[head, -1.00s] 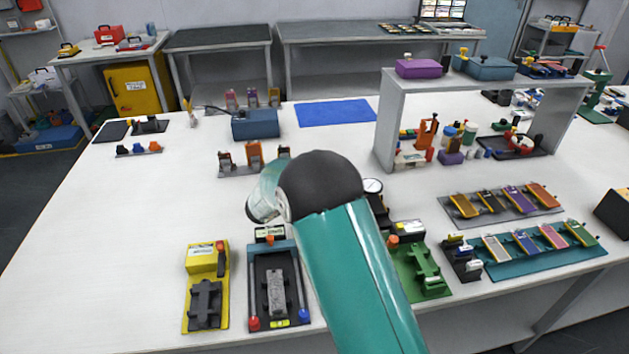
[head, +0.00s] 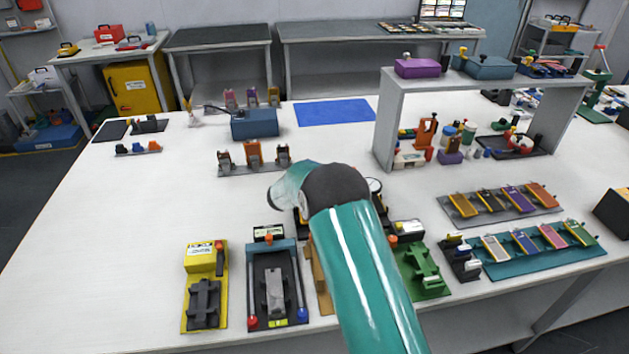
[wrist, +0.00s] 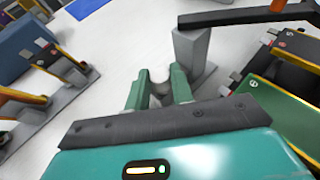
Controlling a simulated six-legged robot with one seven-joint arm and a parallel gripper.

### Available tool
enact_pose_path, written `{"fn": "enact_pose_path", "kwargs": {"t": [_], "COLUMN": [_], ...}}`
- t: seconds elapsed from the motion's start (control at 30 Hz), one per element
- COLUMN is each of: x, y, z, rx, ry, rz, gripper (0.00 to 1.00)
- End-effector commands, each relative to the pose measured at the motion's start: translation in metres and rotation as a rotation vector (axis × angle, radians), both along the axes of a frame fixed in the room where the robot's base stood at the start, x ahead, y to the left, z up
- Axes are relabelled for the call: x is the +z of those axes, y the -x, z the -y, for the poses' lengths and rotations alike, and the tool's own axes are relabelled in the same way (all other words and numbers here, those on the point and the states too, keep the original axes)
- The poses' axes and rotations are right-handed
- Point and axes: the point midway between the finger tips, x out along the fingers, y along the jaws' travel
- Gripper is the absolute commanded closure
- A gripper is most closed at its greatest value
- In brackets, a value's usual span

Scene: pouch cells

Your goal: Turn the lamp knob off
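I cannot make out a lamp knob for certain in either view. In the wrist view a grey upright post (wrist: 190,55) carries a long dark bar (wrist: 245,17) with an orange piece (wrist: 278,5) on it; I cannot tell whether this is the lamp. My gripper (wrist: 160,82) shows in the wrist view with its two green fingers apart. It points at the white tabletop, just left of and short of the grey post. A small grey shape between the fingers is unclear. In the head view my teal arm hides the gripper and the bench beyond it.
A blue box (head: 254,123) and a rack of upright clamps (head: 253,154) stand back left. Yellow (head: 205,285), dark-blue (head: 276,285) and green (head: 420,270) fixtures line the front. A white shelf (head: 386,130) stands at right.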

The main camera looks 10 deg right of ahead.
Motion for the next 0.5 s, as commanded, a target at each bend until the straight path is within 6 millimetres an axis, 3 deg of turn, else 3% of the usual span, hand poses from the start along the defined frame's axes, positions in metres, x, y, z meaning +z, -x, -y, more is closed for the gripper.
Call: {"fn": "enact_pose_path", "kwargs": {"t": [0.5], "x": [0.0007], "y": [0.0014], "z": [0.0012], "rx": [0.072], "ry": [0.002], "rz": [0.0], "gripper": [0.99]}}
